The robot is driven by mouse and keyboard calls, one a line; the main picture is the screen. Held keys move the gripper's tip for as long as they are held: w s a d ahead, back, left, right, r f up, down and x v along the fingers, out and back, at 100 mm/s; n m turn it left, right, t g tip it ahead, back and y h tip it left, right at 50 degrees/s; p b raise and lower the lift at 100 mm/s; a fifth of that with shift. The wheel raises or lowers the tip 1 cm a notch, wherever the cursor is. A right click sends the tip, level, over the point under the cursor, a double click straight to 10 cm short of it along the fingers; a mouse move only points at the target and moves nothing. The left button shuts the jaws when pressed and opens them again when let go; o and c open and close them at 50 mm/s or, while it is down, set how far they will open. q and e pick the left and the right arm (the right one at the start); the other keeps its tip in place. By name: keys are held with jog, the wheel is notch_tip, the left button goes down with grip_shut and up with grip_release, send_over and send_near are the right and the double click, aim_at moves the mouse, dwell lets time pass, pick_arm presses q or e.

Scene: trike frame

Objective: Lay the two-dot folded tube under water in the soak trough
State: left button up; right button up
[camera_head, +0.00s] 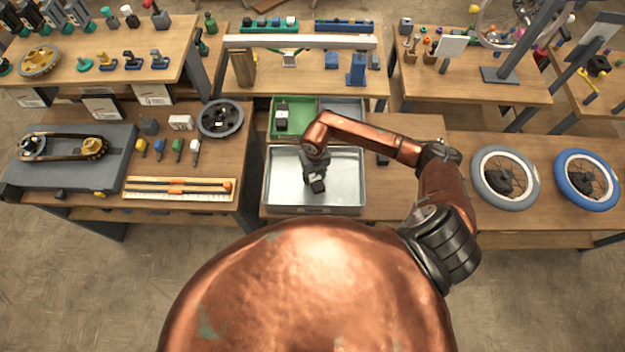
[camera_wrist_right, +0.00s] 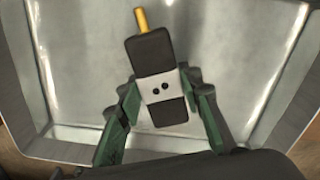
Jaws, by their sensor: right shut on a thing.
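The soak trough (camera_head: 343,186) is a pale metal tray on the middle bench. My right gripper (camera_head: 314,178) reaches down into the left half of it. In the right wrist view my right gripper (camera_wrist_right: 160,118) is shut on the folded tube (camera_wrist_right: 152,50), a black bundle with a white band bearing two dots and a yellow valve stem at its end. The tube also shows small in the head view (camera_head: 318,186). It is over the trough floor (camera_wrist_right: 230,40); I cannot tell whether it touches the water or the bottom. My left gripper is not in view.
A green tray (camera_head: 293,132) with a dark item in it stands behind the trough, beside a grey tray (camera_head: 343,108). Two spoked wheels, one grey-rimmed (camera_head: 506,203) and one blue-rimmed (camera_head: 586,206), lie on the right bench. The trough's right half is clear.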

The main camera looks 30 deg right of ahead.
aim_at(314, 181)
notch_tip(314, 181, down, 4)
jog(key=shift+r+b, duration=0.25)
jog(key=shift+b, duration=0.65)
jog(key=shift+r, duration=0.15)
jog(key=o, duration=1.4)
notch_tip(314, 181, up, 12)
jog(key=shift+d, duration=0.1)
